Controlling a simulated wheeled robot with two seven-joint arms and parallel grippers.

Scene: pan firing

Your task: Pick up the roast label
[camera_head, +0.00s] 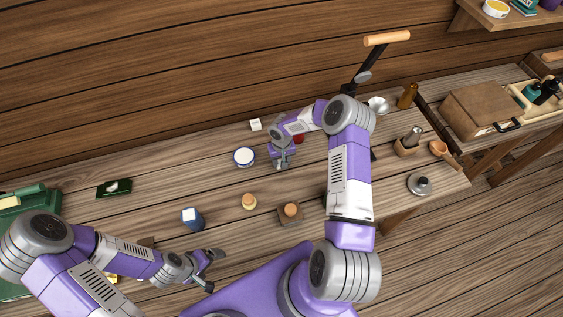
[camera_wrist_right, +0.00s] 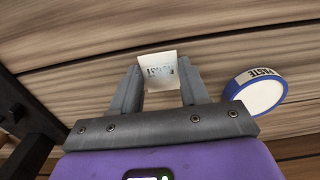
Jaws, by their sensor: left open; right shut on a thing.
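My right gripper (camera_wrist_right: 160,92) is shut on the roast label (camera_wrist_right: 158,68), a small pale card with dark upside-down lettering, held between the fingertips in the right wrist view. In the head view my right gripper (camera_head: 281,163) is over the back middle of the table, right of a round blue-and-white tin; the held label cannot be made out there. My left gripper (camera_head: 213,262) is open and empty over the front of the table, below a blue box with a white top.
The blue-and-white tin (camera_head: 245,156) is marked PASTE in the wrist view (camera_wrist_right: 258,95). A white block (camera_head: 255,124) stands behind it. The blue box (camera_head: 192,218), a cork-coloured jar (camera_head: 249,201) and a wooden block (camera_head: 290,213) stand nearer. A dark green card (camera_head: 114,188) lies left.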

